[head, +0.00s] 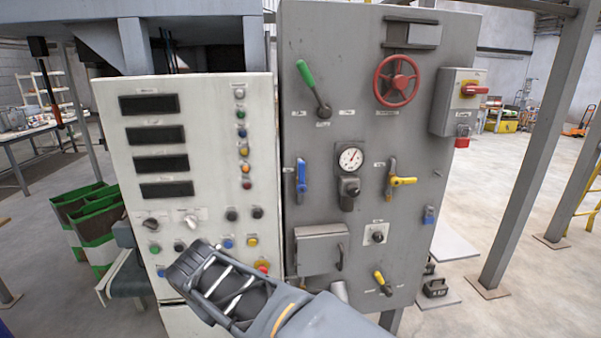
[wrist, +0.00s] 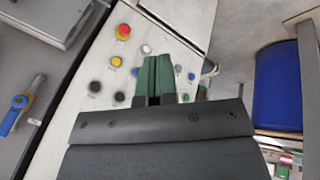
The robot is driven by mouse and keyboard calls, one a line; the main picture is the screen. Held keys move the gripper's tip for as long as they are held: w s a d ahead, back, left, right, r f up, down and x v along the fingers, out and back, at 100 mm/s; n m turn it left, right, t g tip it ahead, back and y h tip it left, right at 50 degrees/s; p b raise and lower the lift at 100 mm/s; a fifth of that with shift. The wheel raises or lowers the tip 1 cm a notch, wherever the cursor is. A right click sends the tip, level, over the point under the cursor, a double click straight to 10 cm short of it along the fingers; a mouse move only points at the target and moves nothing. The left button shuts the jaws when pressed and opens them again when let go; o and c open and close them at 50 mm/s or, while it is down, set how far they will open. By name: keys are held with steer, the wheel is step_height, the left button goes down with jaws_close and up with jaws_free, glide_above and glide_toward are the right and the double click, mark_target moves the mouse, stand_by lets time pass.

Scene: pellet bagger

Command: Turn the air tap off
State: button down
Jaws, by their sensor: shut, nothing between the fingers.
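The labels are too small to read, so I cannot tell which handle is the air tap. On the grey panel, a blue lever tap (head: 301,175) has its handle upright; it also shows at the left edge of the wrist view (wrist: 16,112). A yellow lever tap (head: 402,181) has its handle level, pointing right. A smaller yellow tap (head: 381,281) sits low, its handle tilted. My gripper (wrist: 155,80) is shut and empty, its green fingertips together in front of the white panel's lower buttons. In the head view its fingers are hidden behind my wrist.
The white control panel (head: 110,190) stands left of the grey panel (head: 345,40). The grey panel also bears a green-handled lever (head: 307,75), a red handwheel (head: 396,81), a gauge (head: 350,158) and a protruding grey box (head: 320,250). A red switch box (head: 455,105) juts from its right side.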

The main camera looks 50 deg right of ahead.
mark_target(302, 177)
steer(key=w+d+r+g+h, duration=0.1)
steer(key=w+d+r+h, duration=0.6)
steer(key=d, duration=0.3)
steer(key=w+d+r+h, duration=0.7)
steer(key=d+r, duration=0.1)
steer(key=d, duration=0.2)
steer(key=shift+s+d+f+p, duration=0.2)
steer(key=shift+d+p, duration=0.55)
steer(key=shift+d, duration=1.3)
steer(key=shift+s+d+r+p, duration=0.15)
steer(key=shift+s+d+p, duration=0.4)
steer(key=shift+d, duration=1.45)
steer(key=shift+s+d+f+p, duration=0.1)
steer(key=shift+d+p, duration=0.8)
steer(key=shift+d, duration=1.15)
steer(key=shift+w, duration=0.1)
steer(key=shift+d, duration=0.1)
